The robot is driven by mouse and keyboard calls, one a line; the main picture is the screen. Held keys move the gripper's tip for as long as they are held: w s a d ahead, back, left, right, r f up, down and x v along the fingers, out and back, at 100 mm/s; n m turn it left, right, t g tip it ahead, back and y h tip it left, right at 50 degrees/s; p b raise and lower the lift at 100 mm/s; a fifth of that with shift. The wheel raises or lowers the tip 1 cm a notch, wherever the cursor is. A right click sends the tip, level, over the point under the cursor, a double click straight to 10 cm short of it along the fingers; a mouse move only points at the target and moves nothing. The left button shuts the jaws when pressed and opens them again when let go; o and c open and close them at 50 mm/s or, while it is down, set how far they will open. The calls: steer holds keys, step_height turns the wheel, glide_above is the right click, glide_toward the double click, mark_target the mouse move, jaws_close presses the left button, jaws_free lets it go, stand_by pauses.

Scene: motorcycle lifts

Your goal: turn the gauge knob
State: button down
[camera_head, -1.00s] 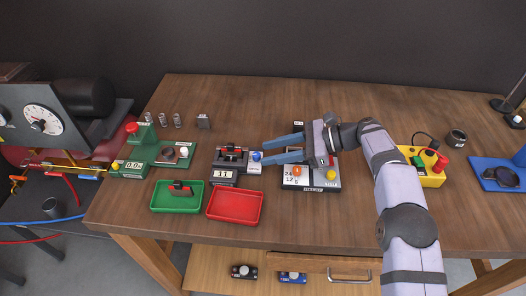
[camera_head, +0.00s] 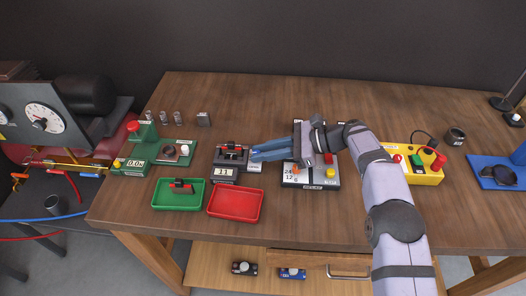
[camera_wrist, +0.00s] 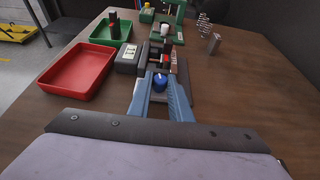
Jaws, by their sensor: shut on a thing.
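The gauge (camera_head: 230,160) is a dark unit on the bench with a small display and a red-and-black part on top. Its blue knob (camera_wrist: 160,82) sits on the near side of the unit in the wrist view, between my fingertips. My gripper (camera_head: 254,155) reaches in from the right, its blue fingers closed on the knob. In the head view the fingers hide most of the knob. In the wrist view the gripper (camera_wrist: 160,88) has one finger on each side of it.
A red tray (camera_head: 235,220) and a green tray (camera_head: 155,194) lie in front of the gauge. A green device (camera_head: 150,140) stands to its left. A yellow control box (camera_head: 425,176) is at right. The back of the bench is mostly clear.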

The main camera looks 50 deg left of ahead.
steer(key=shift+r+m+t+y, duration=0.2)
steer(key=shift+m+t+y, duration=0.1)
steer(key=shift+m, duration=0.1)
steer(key=shift+f+m+t+y+p, duration=0.1)
steer(key=shift+m+t+y+p, duration=0.2)
steer(key=shift+m+t, duration=0.1)
steer(key=c, duration=1.6)
jaws_free()
steer(key=shift+d, duration=0.1)
steer(key=shift+b+v, duration=1.2)
steer(key=shift+v, duration=2.4)
